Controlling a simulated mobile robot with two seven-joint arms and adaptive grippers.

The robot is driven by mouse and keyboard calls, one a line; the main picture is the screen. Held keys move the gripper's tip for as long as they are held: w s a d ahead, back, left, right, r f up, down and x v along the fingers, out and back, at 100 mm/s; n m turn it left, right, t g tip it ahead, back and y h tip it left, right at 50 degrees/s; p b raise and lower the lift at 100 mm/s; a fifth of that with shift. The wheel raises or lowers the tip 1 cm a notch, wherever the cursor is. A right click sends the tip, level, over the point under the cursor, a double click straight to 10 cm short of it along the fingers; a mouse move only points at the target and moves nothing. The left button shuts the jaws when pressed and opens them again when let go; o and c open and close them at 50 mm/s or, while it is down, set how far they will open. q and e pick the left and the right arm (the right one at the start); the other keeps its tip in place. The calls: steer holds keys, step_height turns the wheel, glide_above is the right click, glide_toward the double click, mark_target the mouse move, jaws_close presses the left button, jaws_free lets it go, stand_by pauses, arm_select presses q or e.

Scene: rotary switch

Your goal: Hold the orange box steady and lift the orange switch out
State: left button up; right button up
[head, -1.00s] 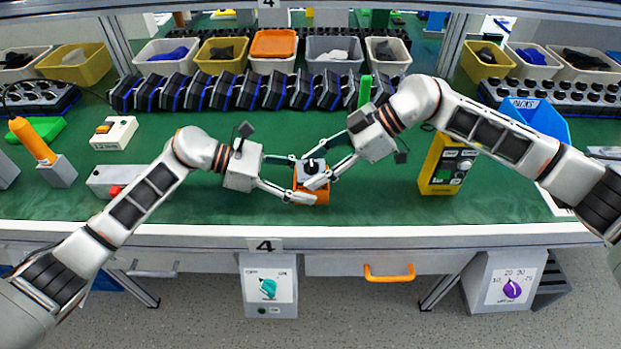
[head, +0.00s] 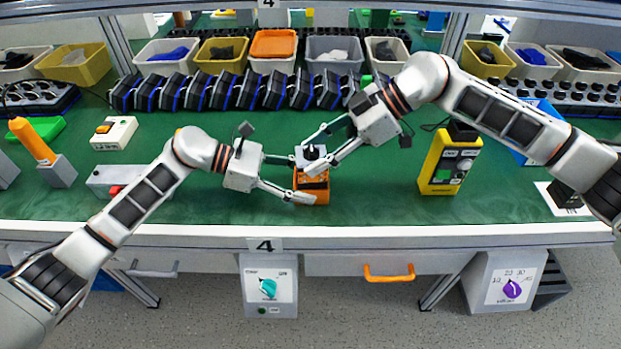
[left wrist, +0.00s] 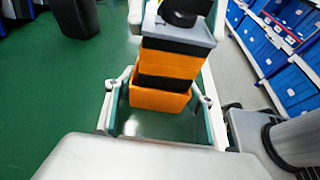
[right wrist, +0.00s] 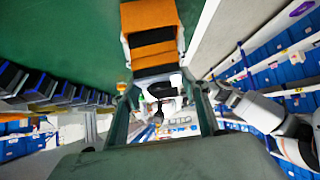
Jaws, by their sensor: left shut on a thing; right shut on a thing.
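The orange box (head: 311,196) stands near the front of the green table, and it also shows in the left wrist view (left wrist: 158,100). My left gripper (head: 304,179) is shut on it, with a finger on each side. The orange switch (head: 314,181) stands upright above the box, with orange and black bands, a grey top and a black knob. It shows in the left wrist view (left wrist: 168,63) and right wrist view (right wrist: 153,53). My right gripper (head: 306,159) is shut on its upper part. I cannot tell whether the switch's lower end is still inside the box.
A yellow control box (head: 446,165) stands to the right, and a white box with an orange rocker (head: 113,132) to the left. A grey box with a red button (head: 125,180) lies near my left arm. Black-blue units (head: 240,92) line the back. Table around the box is mostly clear.

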arm_select(q)
steer(key=shift+f, duration=0.1)
arm_select(e)
steer(key=shift+r, duration=1.7)
arm_select(q)
steer(key=o, duration=1.2)
steer(key=shift+a, duration=0.1)
